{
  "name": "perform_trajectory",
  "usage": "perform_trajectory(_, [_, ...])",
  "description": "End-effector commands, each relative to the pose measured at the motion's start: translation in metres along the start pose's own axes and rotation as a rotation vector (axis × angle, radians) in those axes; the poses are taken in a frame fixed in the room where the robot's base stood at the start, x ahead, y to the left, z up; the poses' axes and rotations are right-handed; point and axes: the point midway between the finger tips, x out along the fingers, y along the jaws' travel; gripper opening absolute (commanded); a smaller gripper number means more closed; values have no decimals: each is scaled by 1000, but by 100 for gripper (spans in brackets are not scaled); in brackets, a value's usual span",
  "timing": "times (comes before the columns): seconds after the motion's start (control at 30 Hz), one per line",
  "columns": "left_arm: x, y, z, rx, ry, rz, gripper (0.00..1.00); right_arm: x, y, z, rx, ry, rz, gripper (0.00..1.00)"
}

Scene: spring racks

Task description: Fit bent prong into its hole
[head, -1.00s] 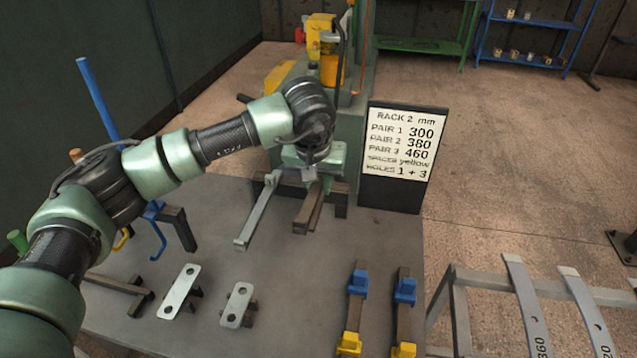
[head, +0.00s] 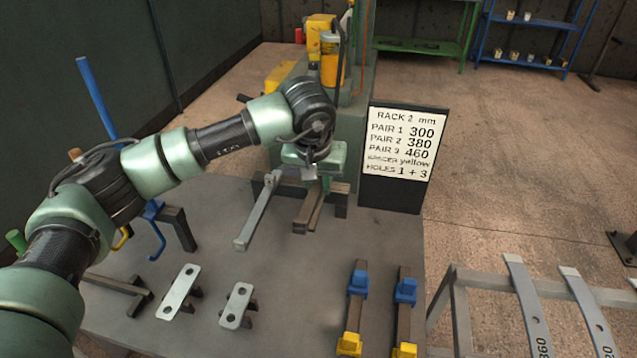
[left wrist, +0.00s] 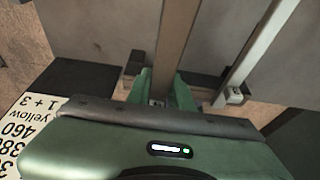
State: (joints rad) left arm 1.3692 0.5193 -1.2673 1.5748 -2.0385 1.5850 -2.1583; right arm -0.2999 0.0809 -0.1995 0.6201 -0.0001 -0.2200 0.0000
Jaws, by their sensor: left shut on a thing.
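My left gripper (head: 314,178) is over the far part of the grey table, pointing down, shut on a brown-grey bar (head: 306,212). In the left wrist view the green fingers (left wrist: 161,90) lie on either side of this bar (left wrist: 176,35). I cannot tell whether the bar is the bent prong; its far end is hidden by the gripper. A paler grey bar (head: 256,215) lies just left of it, apart from the fingers, and also shows in the left wrist view (left wrist: 258,50). A dark crossbar (head: 341,198) is behind the gripper. No hole shows at the held bar.
Two plates with holes (head: 179,291) (head: 237,306) are on the near table. A blue hooked rod (head: 158,240) is at left. Two rails with blue and yellow blocks (head: 355,312) are at front right. A sign board (head: 397,150) stands behind the table. The middle of the table is clear.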

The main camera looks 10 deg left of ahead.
Motion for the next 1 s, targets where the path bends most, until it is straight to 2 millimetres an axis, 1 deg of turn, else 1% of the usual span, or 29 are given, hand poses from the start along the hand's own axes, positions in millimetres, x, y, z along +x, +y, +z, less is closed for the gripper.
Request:
perform_trajectory(0.27, [-1, 0, -1, 0, 4, 2, 0, 4, 0, 0, 0, 0, 0, 36])
perform_trajectory(0.57, [-2, 0, -1, -1, 3, 2, 0, 4, 0, 0, 0, 0, 0, 36])
perform_trajectory(1.0, [5, 0, 1, -1, 3, 2, 0, 9, -1, 1, 0, 0, -1, 36])
